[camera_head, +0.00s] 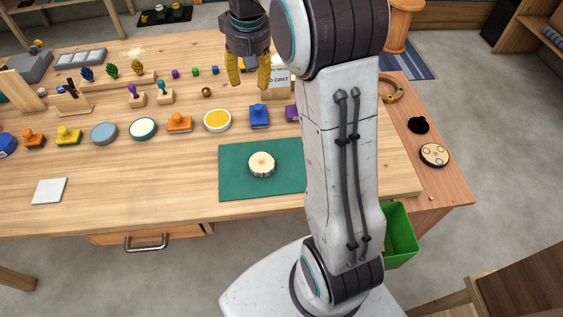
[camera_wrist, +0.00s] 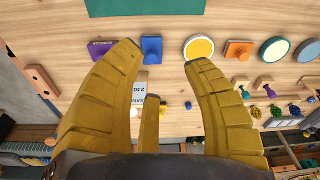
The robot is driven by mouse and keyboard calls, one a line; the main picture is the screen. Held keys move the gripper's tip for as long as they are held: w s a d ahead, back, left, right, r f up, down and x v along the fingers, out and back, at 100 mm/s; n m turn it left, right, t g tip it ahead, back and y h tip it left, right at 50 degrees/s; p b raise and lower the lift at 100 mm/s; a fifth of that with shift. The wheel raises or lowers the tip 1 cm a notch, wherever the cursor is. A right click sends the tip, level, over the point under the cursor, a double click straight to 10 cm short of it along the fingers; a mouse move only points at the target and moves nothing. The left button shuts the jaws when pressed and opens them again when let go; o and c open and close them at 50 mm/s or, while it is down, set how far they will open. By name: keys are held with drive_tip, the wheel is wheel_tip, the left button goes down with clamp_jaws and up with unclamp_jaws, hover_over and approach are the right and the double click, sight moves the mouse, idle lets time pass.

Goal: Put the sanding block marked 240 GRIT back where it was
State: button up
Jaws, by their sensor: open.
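My gripper (camera_head: 250,86) hangs over the back middle of the workbench. Its yellow fingers are spread, with nothing held between them; they also show in the wrist view (camera_wrist: 163,55). A pale card or block (camera_wrist: 140,88) with dark lettering, including "240", lies partly behind the left finger in the wrist view. In the head view a white lettered face (camera_head: 281,76) shows just right of the gripper, partly hidden by my arm. I cannot tell whether it is the sanding block or a sign. A green mat (camera_head: 232,185) at the front bears a round pale wood piece (camera_head: 261,164).
A row of pads and stamps crosses the bench, including a yellow round pad (camera_head: 217,120), blue stamp (camera_head: 259,116) and orange stamp (camera_head: 179,122). Small coloured pegs stand behind. A white tile (camera_head: 49,191) lies front left. A green bin (camera_head: 401,238) stands right. The front left bench is mostly clear.

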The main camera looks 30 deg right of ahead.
drive_tip(key=s+a+t, duration=0.1)
drive_tip(key=s+a, duration=0.2)
drive_tip(key=s, duration=0.9)
drive_tip(key=s+a+f+n+t, duration=0.1)
drive_tip(key=s+a, duration=0.2)
drive_tip(key=s, duration=1)
drive_tip(key=shift+f+n, duration=0.25)
drive_tip(key=shift+n, duration=0.05)
